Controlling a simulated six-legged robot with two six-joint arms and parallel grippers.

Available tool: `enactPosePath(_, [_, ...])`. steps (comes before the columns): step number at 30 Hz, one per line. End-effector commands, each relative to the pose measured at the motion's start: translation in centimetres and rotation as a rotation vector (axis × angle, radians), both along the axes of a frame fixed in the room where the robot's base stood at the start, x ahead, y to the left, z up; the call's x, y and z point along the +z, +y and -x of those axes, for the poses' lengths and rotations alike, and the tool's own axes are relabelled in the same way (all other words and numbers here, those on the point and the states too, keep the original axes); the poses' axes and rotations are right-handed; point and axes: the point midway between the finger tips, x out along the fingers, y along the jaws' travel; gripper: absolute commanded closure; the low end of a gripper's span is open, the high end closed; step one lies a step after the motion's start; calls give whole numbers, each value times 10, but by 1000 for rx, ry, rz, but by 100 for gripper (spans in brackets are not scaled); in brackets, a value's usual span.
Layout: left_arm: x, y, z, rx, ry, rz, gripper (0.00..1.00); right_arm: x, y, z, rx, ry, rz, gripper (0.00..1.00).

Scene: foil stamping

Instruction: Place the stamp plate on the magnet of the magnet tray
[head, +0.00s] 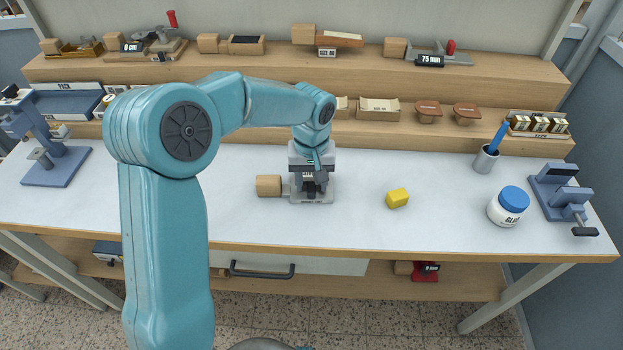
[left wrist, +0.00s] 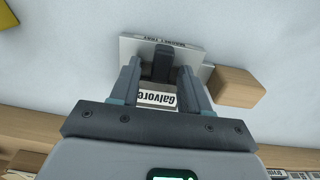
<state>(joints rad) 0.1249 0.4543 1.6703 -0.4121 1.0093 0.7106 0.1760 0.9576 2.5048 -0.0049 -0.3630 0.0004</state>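The magnet tray (head: 326,198) is a small grey tray on the white worktop, with its name on the front edge; it also shows in the left wrist view (left wrist: 130,46). A white label reading "Galvore" (left wrist: 156,99) lies over the tray, apparently on the stamp plate. A dark upright block (left wrist: 162,62) stands there too; I cannot tell whether it belongs to plate or magnet. My left gripper (head: 314,186) points down over the tray. In the left wrist view its fingers (left wrist: 160,78) stand apart around the block, with gaps visible. The magnet is not clearly seen. My right gripper is out of view.
A wooden block (head: 268,186) sits against the tray's left side. A yellow cube (head: 397,198) lies to the right. A glue jar (head: 508,206), a cup (head: 485,159) and a blue-grey clamp device (head: 560,193) stand farther right. Wooden shelves (head: 250,70) rise behind the worktop.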

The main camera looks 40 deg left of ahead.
Motion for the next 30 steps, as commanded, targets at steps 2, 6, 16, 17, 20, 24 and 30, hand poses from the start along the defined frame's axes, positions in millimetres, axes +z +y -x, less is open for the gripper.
enactPosePath(2, [0, 0, 0, 0, 0, 0, 54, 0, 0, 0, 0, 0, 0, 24])
enactPosePath(6, [0, 0, 0, 0, 0, 0, 54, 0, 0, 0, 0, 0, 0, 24])
enactPosePath(16, [43, 0, -1, 1, -5, 0, 54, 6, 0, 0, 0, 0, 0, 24])
enactPosePath(17, [50, 0, -1, 0, -6, 0, 54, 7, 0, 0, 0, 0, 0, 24])
enactPosePath(20, [74, 0, -1, 0, -4, -1, 54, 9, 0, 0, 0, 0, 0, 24])
enactPosePath(24, [102, 0, 0, 0, -4, 0, 54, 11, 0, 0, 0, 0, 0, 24])
enactPosePath(30, [122, 0, 0, 0, 0, 0, 54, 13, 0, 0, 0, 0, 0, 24])
